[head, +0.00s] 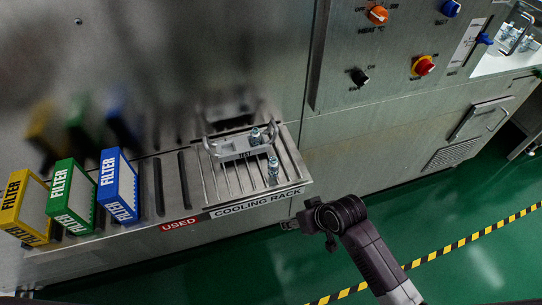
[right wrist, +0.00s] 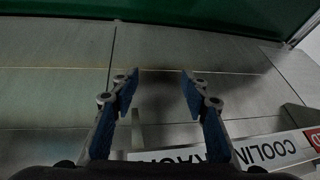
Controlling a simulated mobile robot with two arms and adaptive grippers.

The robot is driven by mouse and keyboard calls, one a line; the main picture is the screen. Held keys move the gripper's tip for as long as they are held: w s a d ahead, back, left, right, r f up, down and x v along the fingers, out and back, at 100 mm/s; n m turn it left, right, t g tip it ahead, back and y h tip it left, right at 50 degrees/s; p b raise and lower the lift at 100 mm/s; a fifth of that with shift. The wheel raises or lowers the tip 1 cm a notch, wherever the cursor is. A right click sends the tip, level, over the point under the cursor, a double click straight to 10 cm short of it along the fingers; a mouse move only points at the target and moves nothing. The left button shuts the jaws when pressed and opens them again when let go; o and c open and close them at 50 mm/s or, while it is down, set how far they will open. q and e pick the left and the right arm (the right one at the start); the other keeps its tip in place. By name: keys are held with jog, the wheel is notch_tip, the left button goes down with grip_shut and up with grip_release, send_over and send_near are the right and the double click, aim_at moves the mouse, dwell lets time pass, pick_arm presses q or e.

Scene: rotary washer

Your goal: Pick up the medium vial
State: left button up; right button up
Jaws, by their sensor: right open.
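Two small vials are at the cooling rack in the head view. One vial (head: 256,137) stands in a grey metal holder (head: 232,149) with handles. The other vial (head: 273,169) stands apart from the holder, on the rack's slats. I cannot tell by size which is the medium one. My right gripper (head: 289,225) is in front of the rack's edge, below and right of the vials. In the right wrist view the right gripper (right wrist: 158,88) has its fingers apart with nothing between them. No vial shows there. My left gripper is not in view.
The cooling rack (head: 219,183) has a raised label strip (head: 257,202) at its front. Yellow (head: 12,200), green (head: 58,184) and blue (head: 107,172) filters stand at left. More small vessels (head: 528,42) sit at upper right. Green floor (head: 450,205) is open at right.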

jog(key=a+r+n+y+p, duration=0.1)
jog(key=a+r+n, duration=0.15)
jog(key=r, duration=0.75)
jog(key=a+r+n+p, duration=0.2)
jog(key=a+r, duration=0.1)
jog(key=r, duration=0.6)
notch_tip(320, 180, up, 5)
jog(key=n+g+h, duration=0.1)
jog(key=n+g, duration=0.1)
send_over(276, 161)
jog(key=d, duration=0.1)
jog(key=shift+s+d, duration=0.15)
jog(key=shift+s, duration=0.1)
jog(key=shift+x, duration=0.85)
jog(key=p+x, duration=0.2)
jog(key=x, duration=0.2)
jog(key=shift+s+d+f, duration=0.1)
jog(key=shift+s+f, duration=0.05)
jog(key=shift+f, duration=0.4)
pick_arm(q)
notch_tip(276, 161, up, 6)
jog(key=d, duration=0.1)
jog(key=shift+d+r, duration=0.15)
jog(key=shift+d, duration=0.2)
pick_arm(e)
jog(key=shift+c, duration=0.7)
